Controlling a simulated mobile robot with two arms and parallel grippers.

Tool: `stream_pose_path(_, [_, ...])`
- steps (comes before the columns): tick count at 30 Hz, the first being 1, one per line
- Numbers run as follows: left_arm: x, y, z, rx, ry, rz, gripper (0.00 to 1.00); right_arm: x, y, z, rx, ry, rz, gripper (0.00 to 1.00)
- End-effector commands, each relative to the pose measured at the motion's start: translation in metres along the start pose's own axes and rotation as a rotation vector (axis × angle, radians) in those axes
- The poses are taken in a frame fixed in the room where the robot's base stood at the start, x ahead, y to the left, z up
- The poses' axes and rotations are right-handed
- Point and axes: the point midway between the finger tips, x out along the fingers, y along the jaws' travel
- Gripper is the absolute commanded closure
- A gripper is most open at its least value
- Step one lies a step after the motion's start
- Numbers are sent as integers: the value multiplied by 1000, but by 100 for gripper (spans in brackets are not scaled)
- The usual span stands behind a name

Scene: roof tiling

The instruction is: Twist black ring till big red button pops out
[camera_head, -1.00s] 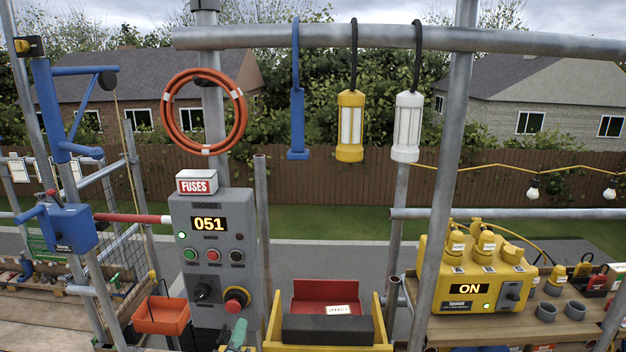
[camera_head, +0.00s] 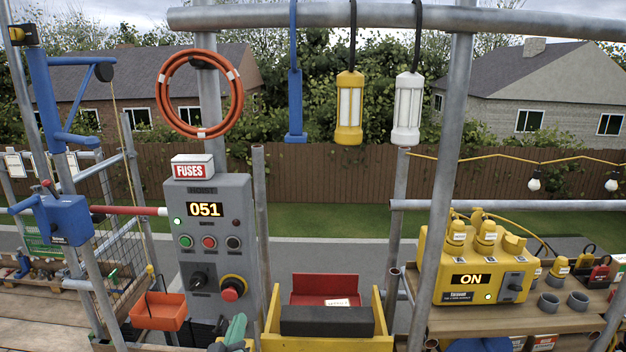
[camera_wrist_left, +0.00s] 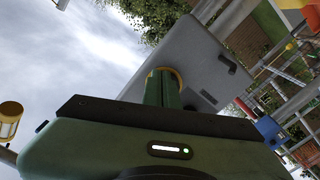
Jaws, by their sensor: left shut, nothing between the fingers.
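The big red button (camera_head: 229,294) sits low on the right of the grey hoist panel (camera_head: 215,262), on a yellow backing. A dark ring (camera_head: 236,285) surrounds its base. My left gripper (camera_head: 237,326), green, is at the bottom of the head view, just below the button in the picture. Its fingers are shut and empty. In the left wrist view the shut fingers (camera_wrist_left: 163,90) point at the panel (camera_wrist_left: 190,62) and overlap the yellow backing (camera_wrist_left: 176,72). My right gripper is out of view.
A black rotary knob (camera_head: 200,282) is left of the button, with small buttons and a display reading 051 (camera_head: 205,210) above. An orange tray (camera_head: 158,311) stands at left. A yellow box (camera_head: 325,343) is close on the right, and a scaffold pole (camera_head: 260,210) stands beside the panel.

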Motion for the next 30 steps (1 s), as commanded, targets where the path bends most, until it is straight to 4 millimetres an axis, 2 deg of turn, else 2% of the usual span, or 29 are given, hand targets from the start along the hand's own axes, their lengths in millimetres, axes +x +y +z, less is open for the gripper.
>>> stream_pose_path(7, [32, -1, 1, 1, 2, 2, 100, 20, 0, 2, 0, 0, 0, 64])
stream_pose_path(15, [57, 0, 0, -4, 0, 0, 100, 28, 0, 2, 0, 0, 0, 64])
stream_pose_path(30, [62, 0, -1, -5, 0, 0, 100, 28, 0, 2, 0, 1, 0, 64])
